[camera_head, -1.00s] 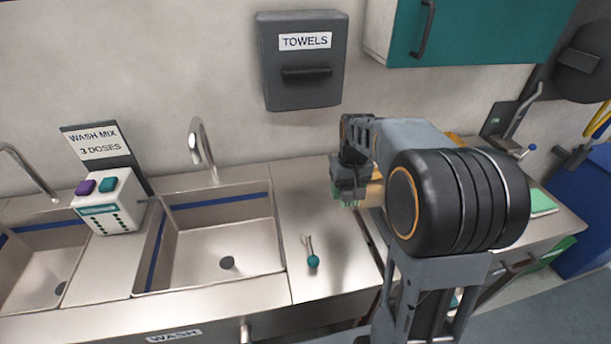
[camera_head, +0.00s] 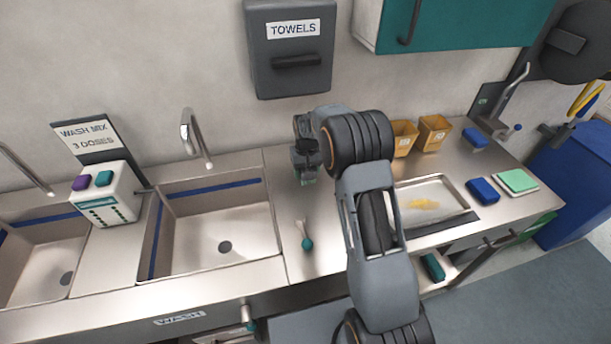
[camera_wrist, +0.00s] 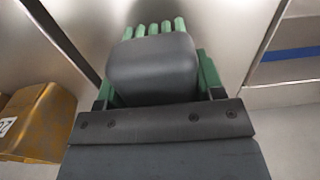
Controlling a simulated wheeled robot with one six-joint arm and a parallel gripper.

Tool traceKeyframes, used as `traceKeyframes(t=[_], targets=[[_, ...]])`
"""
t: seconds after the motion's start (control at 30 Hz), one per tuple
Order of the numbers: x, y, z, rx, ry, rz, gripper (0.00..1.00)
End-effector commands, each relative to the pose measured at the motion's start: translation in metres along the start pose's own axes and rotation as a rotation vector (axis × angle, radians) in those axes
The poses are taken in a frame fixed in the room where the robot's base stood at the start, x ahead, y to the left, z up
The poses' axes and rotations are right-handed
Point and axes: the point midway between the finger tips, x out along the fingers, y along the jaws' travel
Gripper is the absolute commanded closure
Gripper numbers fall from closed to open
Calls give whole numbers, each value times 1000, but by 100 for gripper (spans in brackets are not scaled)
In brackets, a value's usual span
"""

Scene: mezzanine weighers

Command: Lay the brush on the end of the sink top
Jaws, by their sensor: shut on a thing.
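My gripper (camera_head: 307,166) is above the bare steel sink top (camera_head: 285,200), right of the sink basin. In the wrist view my gripper (camera_wrist: 157,85) shows green fingers on either side of a dark grey block with a row of green bristles, which I take as the brush (camera_wrist: 152,65). The gripper is shut on it. In the head view the brush is small and mostly hidden by the gripper. The brush appears held clear of the steel; the exact gap cannot be told.
A teal-ended tool (camera_head: 306,242) lies on the steel near the front. The sink basin (camera_head: 215,225) is left. To the right are a tray (camera_head: 407,186), yellow bins (camera_head: 434,132) and blue blocks (camera_head: 484,190). A towel dispenser (camera_head: 291,62) hangs behind.

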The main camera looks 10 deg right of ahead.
Motion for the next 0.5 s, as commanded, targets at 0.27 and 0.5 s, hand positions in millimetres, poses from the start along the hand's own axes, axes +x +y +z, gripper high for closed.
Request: traceKeyframes(t=[0.27,0.5], targets=[[29,0,-1,0,-3,0,57],[33,0,-1,0,-1,0,57]])
